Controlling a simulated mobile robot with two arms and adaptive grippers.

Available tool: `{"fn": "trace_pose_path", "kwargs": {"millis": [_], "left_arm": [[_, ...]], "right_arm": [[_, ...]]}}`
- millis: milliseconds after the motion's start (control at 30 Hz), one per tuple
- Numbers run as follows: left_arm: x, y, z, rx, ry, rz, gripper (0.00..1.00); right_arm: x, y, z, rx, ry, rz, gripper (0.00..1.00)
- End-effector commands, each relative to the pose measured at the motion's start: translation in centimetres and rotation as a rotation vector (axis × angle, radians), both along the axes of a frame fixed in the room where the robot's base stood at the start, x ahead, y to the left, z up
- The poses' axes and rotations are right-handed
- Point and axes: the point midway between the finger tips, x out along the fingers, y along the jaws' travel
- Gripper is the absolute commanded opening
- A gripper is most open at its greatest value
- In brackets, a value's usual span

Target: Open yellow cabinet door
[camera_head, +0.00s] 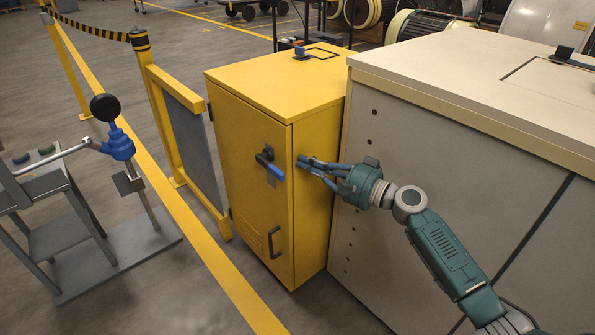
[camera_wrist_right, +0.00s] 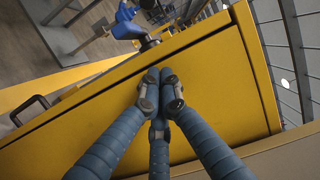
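The yellow cabinet (camera_head: 312,190) stands in the middle of the head view. Its yellow door (camera_head: 237,165) faces front-left and looks closed. A black latch with a blue lever (camera_head: 275,172) sits near the door's right edge, with a black pull handle (camera_head: 275,243) below. In the right wrist view the blue lever (camera_wrist_right: 127,27) is at the top and the pull handle (camera_wrist_right: 30,109) at the left. My right gripper (camera_head: 303,163) is beside the cabinet's right side, near the door edge and apart from the lever. Its fingertips (camera_wrist_right: 160,88) are drawn together with nothing between them. My left gripper is not in view.
A large beige cabinet (camera_head: 420,145) stands close on the right. A yellow barrier with a grey panel (camera_head: 190,140) is left of the yellow cabinet. A grey stand with a blue clamp (camera_head: 118,146) is farther left. Floor is clear in front of the door.

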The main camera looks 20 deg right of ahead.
Motion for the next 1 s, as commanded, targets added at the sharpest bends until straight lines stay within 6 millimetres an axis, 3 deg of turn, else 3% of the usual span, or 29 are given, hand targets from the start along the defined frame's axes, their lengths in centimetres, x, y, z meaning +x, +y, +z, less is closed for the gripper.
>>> {"fn": "trace_pose_path", "kwargs": {"millis": [100, 233, 767, 1000], "left_arm": [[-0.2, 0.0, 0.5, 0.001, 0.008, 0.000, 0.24], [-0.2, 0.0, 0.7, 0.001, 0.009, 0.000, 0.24], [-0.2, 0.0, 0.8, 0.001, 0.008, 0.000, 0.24], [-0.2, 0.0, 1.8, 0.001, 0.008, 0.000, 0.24]], "right_arm": [[-1.0, 1.9, 0.0, -0.001, 0.002, 0.003, 0.00], [-1.4, 3.1, 0.0, 0.000, 0.002, 0.002, 0.00], [-1.6, 3.8, -0.1, 0.000, 0.001, 0.000, 0.00], [-1.5, 6.0, 0.2, 0.002, 0.002, -0.015, 0.00]]}}
